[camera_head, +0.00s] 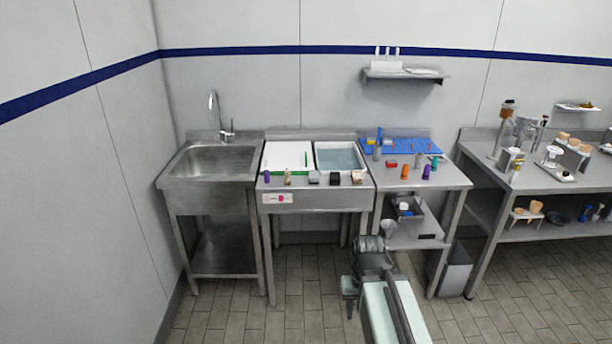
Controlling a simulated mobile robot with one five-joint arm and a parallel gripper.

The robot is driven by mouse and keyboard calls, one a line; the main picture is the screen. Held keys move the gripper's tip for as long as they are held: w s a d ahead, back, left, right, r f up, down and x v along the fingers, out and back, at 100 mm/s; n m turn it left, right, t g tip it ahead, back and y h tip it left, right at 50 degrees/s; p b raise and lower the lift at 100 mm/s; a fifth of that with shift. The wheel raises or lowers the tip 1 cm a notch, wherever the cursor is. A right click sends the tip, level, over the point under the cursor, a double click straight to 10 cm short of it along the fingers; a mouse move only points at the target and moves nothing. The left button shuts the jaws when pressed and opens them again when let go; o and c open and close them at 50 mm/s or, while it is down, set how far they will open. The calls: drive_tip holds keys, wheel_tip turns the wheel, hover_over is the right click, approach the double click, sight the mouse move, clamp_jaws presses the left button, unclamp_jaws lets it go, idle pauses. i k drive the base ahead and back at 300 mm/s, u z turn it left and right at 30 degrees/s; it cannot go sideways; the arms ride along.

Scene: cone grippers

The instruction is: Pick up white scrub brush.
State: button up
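I cannot pick out the white scrub brush for certain. A small pale item (357,177) stands at the front right edge of the middle steel unit (318,197), and a pale tan item (287,178) stands at its front left. A white item (404,206) sits in a dark bin (411,215) on the lower shelf of the right-hand steel table. All are too small to identify. My arm reaches up from the bottom of the picture, in front of these units. My gripper (349,297) seems to be at its left side, low and apart from them; its fingers are unclear.
A steel sink (210,162) stands at left. The middle unit holds a white board (288,156) and a water basin (340,157). The right-hand table (440,176) has a blue mat (372,147) and small coloured items. A grey bin (456,270) stands right; tiled floor is free at left.

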sight(288, 177)
drive_tip(key=u, duration=0.45)
drive_tip(key=i, duration=1.15)
drive_tip(key=u, duration=0.9)
drive_tip(key=i, duration=1.15)
drive_tip(key=z, duration=0.05)
